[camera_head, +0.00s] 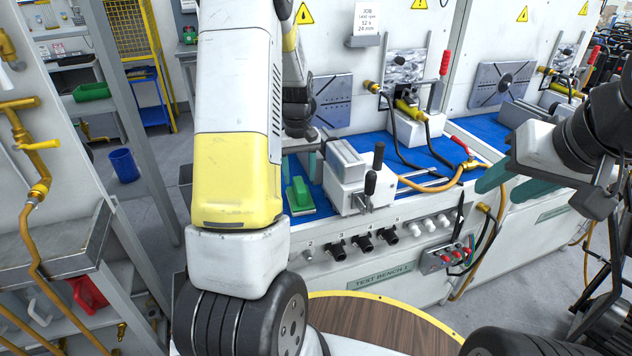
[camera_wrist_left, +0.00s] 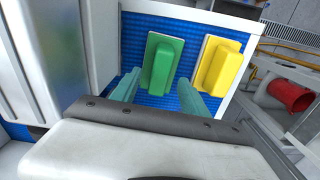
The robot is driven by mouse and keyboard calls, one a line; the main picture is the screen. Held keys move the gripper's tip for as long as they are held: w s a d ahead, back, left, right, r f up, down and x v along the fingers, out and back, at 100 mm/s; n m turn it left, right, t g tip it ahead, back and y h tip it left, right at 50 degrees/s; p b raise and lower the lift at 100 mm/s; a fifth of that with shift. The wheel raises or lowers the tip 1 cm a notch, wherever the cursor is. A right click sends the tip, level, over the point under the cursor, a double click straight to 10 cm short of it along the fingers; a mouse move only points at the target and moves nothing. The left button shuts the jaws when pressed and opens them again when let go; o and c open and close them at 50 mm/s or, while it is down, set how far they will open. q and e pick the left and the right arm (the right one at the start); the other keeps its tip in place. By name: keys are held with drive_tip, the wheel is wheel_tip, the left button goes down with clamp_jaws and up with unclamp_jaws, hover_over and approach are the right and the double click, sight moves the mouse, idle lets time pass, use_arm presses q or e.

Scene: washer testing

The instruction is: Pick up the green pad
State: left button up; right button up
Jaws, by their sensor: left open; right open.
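The green pad (camera_head: 300,195) lies on the blue mat of the test bench, partly hidden by my left arm in the head view. In the left wrist view the green pad (camera_wrist_left: 163,62) has a raised block on a pale base, with a yellow pad (camera_wrist_left: 222,65) to its right. My left gripper (camera_wrist_left: 159,78) is open and empty, its teal fingers pointing toward the green pad, one finger to each side of its near end. In the head view the left gripper (camera_head: 309,162) is mostly hidden behind my arm. My right gripper (camera_head: 510,184) is open and empty at the right.
A grey-white vise-like fixture (camera_head: 350,180) with black handles stands right of the green pad. Hoses and an orange cable (camera_head: 430,187) lie further right on the bench. A red container (camera_wrist_left: 289,96) shows at the right of the left wrist view.

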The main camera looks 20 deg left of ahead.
sight(300, 184)
use_arm(q)
drive_tip(key=f, duration=0.5)
drive_tip(key=shift+s+d+f, duration=0.1)
drive_tip(key=shift+s, duration=0.1)
clamp_jaws()
